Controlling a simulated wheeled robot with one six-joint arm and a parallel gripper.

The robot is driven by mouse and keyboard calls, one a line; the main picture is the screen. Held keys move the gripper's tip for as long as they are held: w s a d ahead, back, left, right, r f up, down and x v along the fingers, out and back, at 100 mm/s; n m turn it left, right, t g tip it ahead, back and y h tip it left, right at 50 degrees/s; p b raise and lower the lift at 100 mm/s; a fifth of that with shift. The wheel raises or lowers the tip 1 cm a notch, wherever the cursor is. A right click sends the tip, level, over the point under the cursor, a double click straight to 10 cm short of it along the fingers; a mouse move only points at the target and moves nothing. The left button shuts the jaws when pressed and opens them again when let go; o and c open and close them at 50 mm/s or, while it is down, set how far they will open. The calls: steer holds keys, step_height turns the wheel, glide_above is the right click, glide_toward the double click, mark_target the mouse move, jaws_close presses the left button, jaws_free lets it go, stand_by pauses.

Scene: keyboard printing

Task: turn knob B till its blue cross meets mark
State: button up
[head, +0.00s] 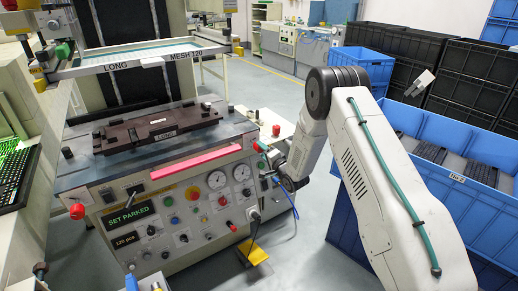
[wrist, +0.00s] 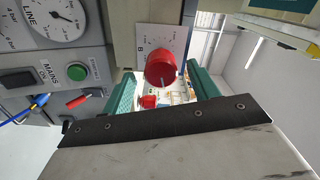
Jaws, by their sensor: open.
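Knob B (wrist: 160,68) is a round red knob on a pale plate (wrist: 150,38) marked with the letter B and a scale, upper middle of the wrist view. A small pale mark shows at the knob's lower right edge; I cannot make out the blue cross or whether it meets a scale mark. My gripper (wrist: 163,88) is open, its teal fingers to the left and right below the knob. I cannot tell whether they touch it. In the head view my arm reaches the machine's right side, where the fingers and knob are not clear.
A second red knob (wrist: 148,101) shows between the fingers. Dial gauges (wrist: 58,18), a green button (wrist: 77,72) and a red-tipped lever (wrist: 78,101) lie left in the wrist view. The machine's display (head: 131,216) reads SET PARKED. Blue crates (head: 445,165) stand right of my arm.

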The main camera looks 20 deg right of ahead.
steer(key=shift+v, duration=1.4)
